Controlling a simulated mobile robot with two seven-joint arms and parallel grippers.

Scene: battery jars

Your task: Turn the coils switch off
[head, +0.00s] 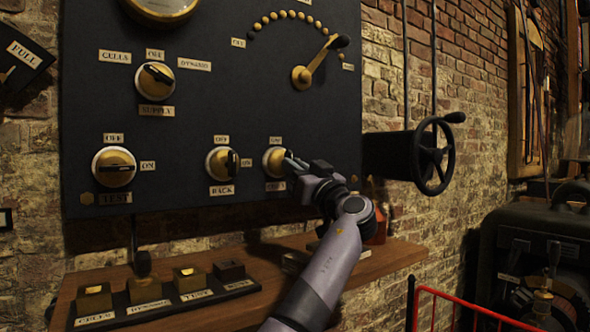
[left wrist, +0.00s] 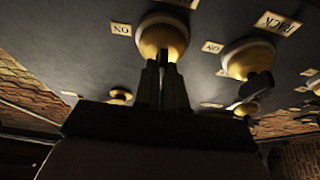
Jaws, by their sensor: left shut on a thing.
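The coils switch (head: 270,160) is a round brass knob on the dark panel, with a tag above it. The tag below it is partly covered by my gripper. My left gripper (head: 290,162) reaches it from the right, with its fingers shut on the knob's handle. In the left wrist view the brass knob (left wrist: 163,36) is right at the tips of my left gripper (left wrist: 165,70). The fingers hide the handle, so I cannot tell which way it points. My right gripper is not in view.
The BACK switch (head: 222,162) is close on the left, with the TEST switch (head: 114,166) farther left and the SUPPLY switch (head: 155,82) above. A brass lever (head: 312,68) and a black handwheel (head: 433,155) are to the right. A wooden shelf (head: 390,258) runs below.

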